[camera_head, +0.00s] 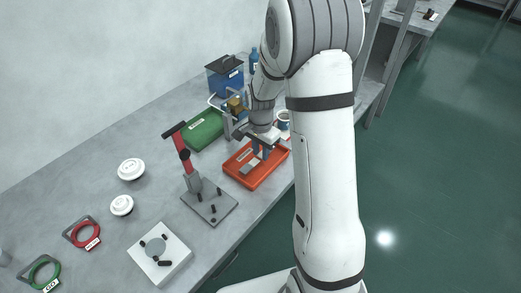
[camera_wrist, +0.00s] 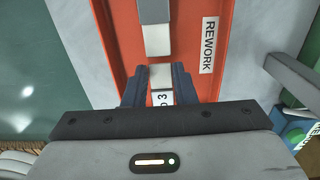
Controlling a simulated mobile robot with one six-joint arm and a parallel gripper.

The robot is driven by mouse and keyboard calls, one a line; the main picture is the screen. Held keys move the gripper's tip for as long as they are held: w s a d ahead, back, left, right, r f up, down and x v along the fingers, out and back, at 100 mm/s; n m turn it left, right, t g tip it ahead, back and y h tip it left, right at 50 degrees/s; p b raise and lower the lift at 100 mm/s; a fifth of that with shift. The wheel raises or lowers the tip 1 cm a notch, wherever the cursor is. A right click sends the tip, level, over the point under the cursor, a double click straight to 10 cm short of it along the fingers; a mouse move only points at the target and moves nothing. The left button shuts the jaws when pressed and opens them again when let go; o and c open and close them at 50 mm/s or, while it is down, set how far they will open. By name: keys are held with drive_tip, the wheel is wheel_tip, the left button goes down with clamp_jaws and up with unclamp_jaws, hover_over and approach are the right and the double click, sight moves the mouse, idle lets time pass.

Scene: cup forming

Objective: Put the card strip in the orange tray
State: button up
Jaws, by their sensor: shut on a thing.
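The orange tray (camera_head: 236,174) lies on the bench, and its floor with a REWORK label fills the upper middle of the wrist view (camera_wrist: 122,50). My gripper (camera_head: 262,153) is over the tray. In the wrist view my gripper (camera_wrist: 159,76) is shut on a pale card strip (camera_wrist: 161,98) marked with a 3, held between the fingers. A grey and white piece (camera_wrist: 155,38) shows just beyond the fingertips against the tray floor. I cannot tell whether it is a separate strip, nor whether the held strip touches the tray.
A green tray (camera_head: 203,131) lies behind the orange one. A red-handled lever press (camera_head: 209,203) stands close at its left. A blue container (camera_head: 225,77) and a mug (camera_head: 283,119) are farther back. White lidded pieces (camera_head: 131,169) and a white fixture (camera_head: 160,256) lie nearer.

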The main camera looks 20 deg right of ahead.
drive_tip(key=shift+f+b, duration=0.65)
drive_tip(key=shift+f, duration=0.25)
idle(0.3)
idle(0.4)
drive_tip(key=o, duration=1)
drive_tip(key=shift+o, duration=0.7)
drive_tip(key=o, duration=0.4)
drive_tip(key=shift+r, duration=0.1)
drive_tip(key=shift+r+p, duration=2.65)
drive_tip(key=shift+r, duration=1.3)
